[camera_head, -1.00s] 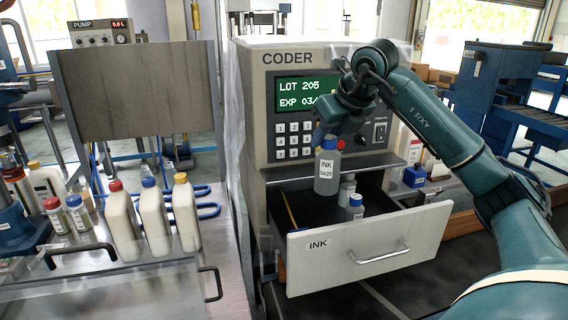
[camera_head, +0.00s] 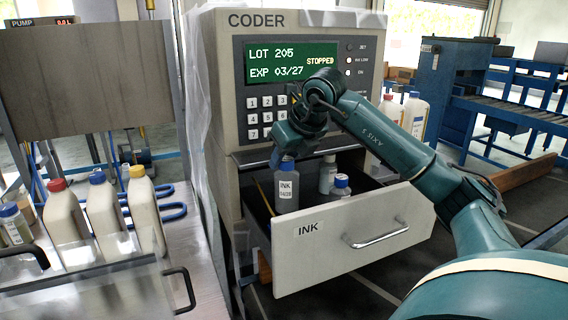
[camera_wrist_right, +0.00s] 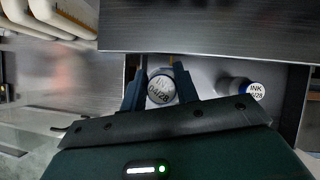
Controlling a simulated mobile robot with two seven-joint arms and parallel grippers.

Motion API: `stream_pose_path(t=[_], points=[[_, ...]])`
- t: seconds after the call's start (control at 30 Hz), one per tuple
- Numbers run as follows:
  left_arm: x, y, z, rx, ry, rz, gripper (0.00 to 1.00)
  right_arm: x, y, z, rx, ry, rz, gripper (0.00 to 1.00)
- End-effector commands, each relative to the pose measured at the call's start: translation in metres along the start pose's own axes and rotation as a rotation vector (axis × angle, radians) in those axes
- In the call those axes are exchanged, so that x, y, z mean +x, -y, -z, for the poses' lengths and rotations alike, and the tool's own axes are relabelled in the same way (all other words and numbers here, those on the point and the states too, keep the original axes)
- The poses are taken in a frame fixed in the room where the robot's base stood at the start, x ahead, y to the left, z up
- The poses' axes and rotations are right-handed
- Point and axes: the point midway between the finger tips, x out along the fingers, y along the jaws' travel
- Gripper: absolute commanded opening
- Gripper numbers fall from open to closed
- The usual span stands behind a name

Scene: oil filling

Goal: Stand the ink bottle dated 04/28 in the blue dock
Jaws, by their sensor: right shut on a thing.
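My right gripper (camera_head: 283,158) is shut on an ink bottle (camera_head: 287,192), a grey bottle with a blue cap and white label, upright at the left of the open drawer (camera_head: 330,249). Its base is hidden behind the drawer front. In the right wrist view the fingers (camera_wrist_right: 161,88) flank this bottle, whose top marking (camera_wrist_right: 160,88) appears to read INK 04/28. A second ink bottle (camera_head: 342,184) with a blue cap, also in the wrist view (camera_wrist_right: 242,90), and a third pale bottle (camera_head: 327,175) stand in the drawer. The blue dock and my left gripper are not in view.
The coder (camera_head: 310,50) rises behind the drawer, its screen showing STOPPED. At left, several white bottles (camera_head: 68,217) with coloured caps stand by a clear cover (camera_head: 90,285) with a handle.

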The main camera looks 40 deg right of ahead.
Motion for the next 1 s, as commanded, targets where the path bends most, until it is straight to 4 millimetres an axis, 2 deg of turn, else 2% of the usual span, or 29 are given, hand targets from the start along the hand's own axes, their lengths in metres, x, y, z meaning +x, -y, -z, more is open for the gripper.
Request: stream_pose_path(t=[0.4,0.6,1.0], points=[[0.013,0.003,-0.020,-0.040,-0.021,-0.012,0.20,0.030,0.000,0.020,0.000,0.001,0.000,0.00],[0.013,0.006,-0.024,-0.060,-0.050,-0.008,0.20,0.045,0.000,0.030,0.000,0.001,0.000,0.00],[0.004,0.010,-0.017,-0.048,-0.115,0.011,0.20,0.061,0.000,0.040,0.000,0.000,0.000,0.00]])
